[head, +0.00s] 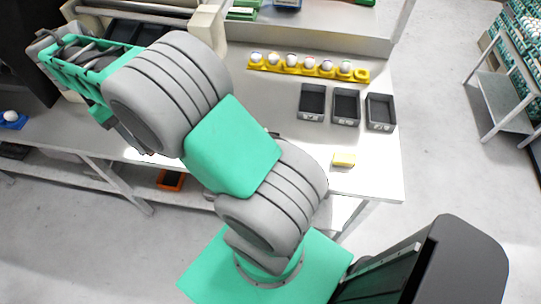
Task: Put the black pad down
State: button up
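My arm crosses the left half of the head view and reaches over the table (290,150) to the upper left. Its far end lies at the upper left, and I cannot make out the fingertips or anything between them. I cannot clearly identify a black pad. A flat dark item (14,151) lies low at the far left edge, too small to name.
A yellow egg holder (364,76) with several white eggs stands on the table. Three dark grey bins (346,106) stand in front of it, with a small yellow block (344,159) nearer the edge.

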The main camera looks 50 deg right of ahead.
jog(key=s+d+f+b, duration=0.1)
jog(key=s+d+f, duration=0.1)
jog(key=s+d, duration=0.8)
jog(key=s+d+f+b, duration=0.2)
jog(key=s+d, duration=0.5)
jog(key=s, duration=0.5)
jog(key=s+d+f, duration=0.1)
jog(key=s+f, duration=0.2)
jog(key=s, duration=0.7)
jog(key=shift+n, duration=0.5)
jog(key=w+d+f, duration=0.1)
jog(key=d+f, duration=0.2)
jog(key=d, duration=0.1)
jog(key=w+d+f, duration=0.2)
jog(key=d+f, duration=0.1)
jog(key=d, duration=0.1)
jog(key=w+d+f+b, duration=0.1)
jog(key=d+f, duration=0.3)
jog(key=d, duration=0.1)
jog(key=shift+w, duration=0.2)
jog(key=shift+f, duration=1.65)
jog(key=o, duration=1.2)
